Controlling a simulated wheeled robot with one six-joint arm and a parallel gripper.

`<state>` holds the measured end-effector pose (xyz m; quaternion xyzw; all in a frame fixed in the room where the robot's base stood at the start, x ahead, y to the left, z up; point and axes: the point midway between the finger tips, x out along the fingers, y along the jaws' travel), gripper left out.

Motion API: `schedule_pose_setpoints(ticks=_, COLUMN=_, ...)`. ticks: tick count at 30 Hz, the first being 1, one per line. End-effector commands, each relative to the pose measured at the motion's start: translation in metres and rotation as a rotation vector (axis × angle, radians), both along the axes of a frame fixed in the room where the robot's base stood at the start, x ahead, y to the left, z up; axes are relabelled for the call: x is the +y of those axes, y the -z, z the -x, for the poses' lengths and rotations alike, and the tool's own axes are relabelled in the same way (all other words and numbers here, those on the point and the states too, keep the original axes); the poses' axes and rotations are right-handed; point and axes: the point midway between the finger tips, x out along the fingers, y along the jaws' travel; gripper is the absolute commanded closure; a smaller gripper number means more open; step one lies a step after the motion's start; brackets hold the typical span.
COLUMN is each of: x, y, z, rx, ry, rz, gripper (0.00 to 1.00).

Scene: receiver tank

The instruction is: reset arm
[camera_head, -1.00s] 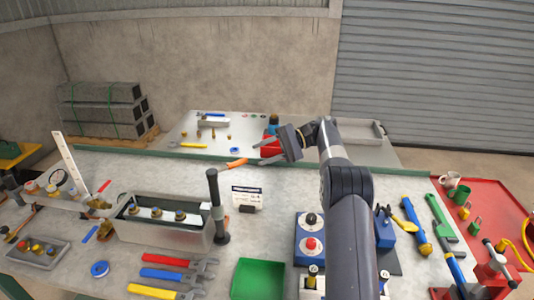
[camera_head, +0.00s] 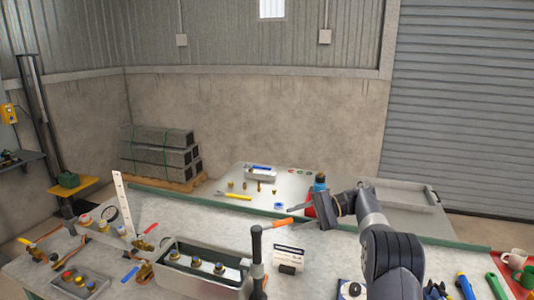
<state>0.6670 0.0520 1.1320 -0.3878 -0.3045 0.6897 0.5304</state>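My gripper (camera_head: 306,214) is at the end of my arm (camera_head: 390,245), which reaches up from the lower right in the head view. Its dark body (camera_head: 340,203) points left over the bench. Two grey fingers appear spread apart, with nothing clearly held between them. An orange-handled tool (camera_head: 275,228) shows just left of the lower finger; I cannot tell whether they touch. A red thing (camera_head: 312,198) is partly hidden behind the gripper.
An upright dark-handled tool (camera_head: 257,252) stands beside a grey box (camera_head: 180,282) of brass-topped fittings. The far table carries a grey tray (camera_head: 408,197). Mugs (camera_head: 513,257) stand at right. Concrete blocks (camera_head: 158,150) are stacked behind.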

Motion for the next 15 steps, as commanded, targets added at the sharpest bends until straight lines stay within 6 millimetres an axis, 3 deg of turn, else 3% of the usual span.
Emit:
schedule_pose_setpoints(ticks=9, x=0.05, y=0.009, z=0.008, rx=0.0, ry=-0.001, rz=0.0, gripper=0.62)
schedule_pose_setpoints(ticks=15, x=0.059, y=0.013, z=0.01, rx=0.0, ry=0.005, rz=0.001, gripper=0.62)
